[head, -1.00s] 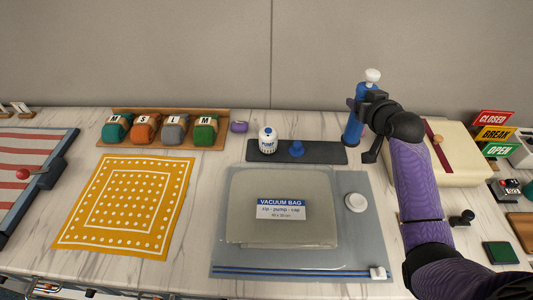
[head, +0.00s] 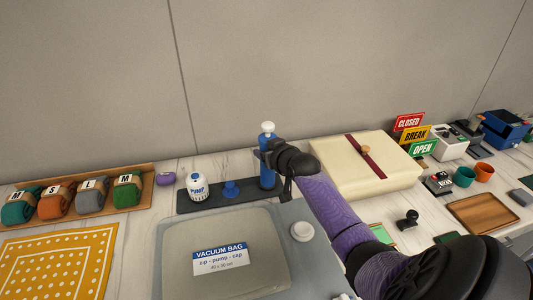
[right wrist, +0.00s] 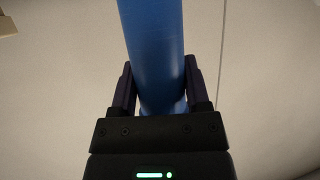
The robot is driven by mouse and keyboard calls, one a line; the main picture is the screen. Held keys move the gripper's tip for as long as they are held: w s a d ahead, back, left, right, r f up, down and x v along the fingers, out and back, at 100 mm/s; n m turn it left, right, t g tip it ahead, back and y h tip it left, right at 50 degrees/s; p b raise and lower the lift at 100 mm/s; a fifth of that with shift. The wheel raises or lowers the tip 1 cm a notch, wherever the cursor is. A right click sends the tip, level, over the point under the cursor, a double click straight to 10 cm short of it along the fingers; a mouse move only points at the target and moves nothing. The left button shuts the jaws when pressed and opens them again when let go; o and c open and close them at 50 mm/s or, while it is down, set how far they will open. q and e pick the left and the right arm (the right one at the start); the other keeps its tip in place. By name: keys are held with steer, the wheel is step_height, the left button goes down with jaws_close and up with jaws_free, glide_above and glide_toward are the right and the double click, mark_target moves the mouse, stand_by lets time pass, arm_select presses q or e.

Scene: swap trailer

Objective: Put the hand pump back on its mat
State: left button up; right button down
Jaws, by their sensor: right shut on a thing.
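The hand pump (head: 267,176) is an upright blue cylinder with a white knob on top. In the head view its lower end shows at the right end of the dark mat (head: 249,191); I cannot tell whether it touches the mat. My right gripper (head: 264,156) is shut around the pump's upper body. In the right wrist view the blue barrel of the pump (right wrist: 152,45) runs between the two fingers of the gripper (right wrist: 161,88). My left gripper is out of view.
The vacuum bag (head: 225,260) lies in front of the mat. A cream box with a red band (head: 345,178) stands right of the pump. A purple item (head: 165,179) and a tray of rolled cloths (head: 148,178) are on the left. A wall rises behind.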

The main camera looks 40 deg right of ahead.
steer(key=shift+c, duration=0.3)
jaws_free()
steer(key=shift+f, duration=0.1)
steer(key=p+v, duration=0.5)
steer(key=v, duration=0.7)
steer(key=shift+a, duration=0.15)
